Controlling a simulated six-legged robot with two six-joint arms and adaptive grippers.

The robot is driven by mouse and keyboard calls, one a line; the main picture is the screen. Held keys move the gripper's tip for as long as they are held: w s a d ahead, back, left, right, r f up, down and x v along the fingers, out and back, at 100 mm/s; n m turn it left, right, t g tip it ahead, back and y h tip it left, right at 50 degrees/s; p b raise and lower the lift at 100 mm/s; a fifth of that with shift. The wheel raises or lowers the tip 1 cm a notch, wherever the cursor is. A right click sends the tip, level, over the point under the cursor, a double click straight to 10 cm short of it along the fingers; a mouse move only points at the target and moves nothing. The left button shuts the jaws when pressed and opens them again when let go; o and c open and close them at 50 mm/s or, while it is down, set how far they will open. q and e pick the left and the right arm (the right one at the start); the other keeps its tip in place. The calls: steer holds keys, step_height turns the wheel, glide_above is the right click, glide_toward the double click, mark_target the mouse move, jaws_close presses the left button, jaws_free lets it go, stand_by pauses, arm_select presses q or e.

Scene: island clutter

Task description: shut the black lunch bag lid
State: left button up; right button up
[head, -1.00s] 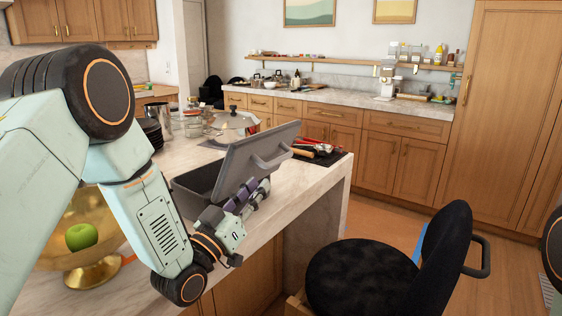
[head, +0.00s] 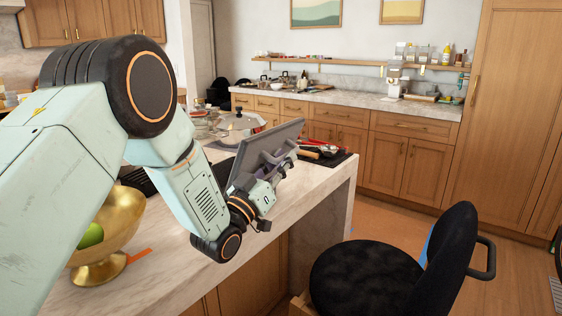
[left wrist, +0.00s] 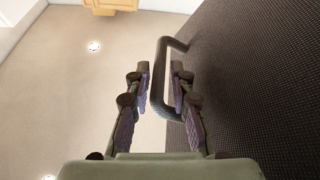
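The black lunch bag's dark grey lid (head: 252,152) stands raised and tilted on the marble island in the head view. Its bag body is mostly hidden behind my left arm. My left gripper (head: 284,160) is at the lid's outer face, by the handle. In the left wrist view my left gripper (left wrist: 161,80) is open, its two fingers apart. The looped lid handle (left wrist: 163,62) runs between and beyond them, and the textured dark lid (left wrist: 258,75) fills the right side. Finger contact with the handle cannot be told. My right gripper is not in view.
A gold bowl (head: 112,225) with a green apple (head: 90,236) stands near my left arm. A lidded pot (head: 238,125) is behind the bag. Utensils on a dark mat (head: 325,156) lie right of the lid. A black chair (head: 365,275) stands beside the island.

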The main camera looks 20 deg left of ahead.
arm_select(q)
steer(key=shift+a, duration=0.15)
steer(key=shift+c, duration=1.3)
steer(key=shift+d, duration=0.25)
jaws_close()
steer(key=shift+a, duration=0.15)
steer(key=shift+w+r, duration=0.1)
steer(key=shift+w, duration=0.05)
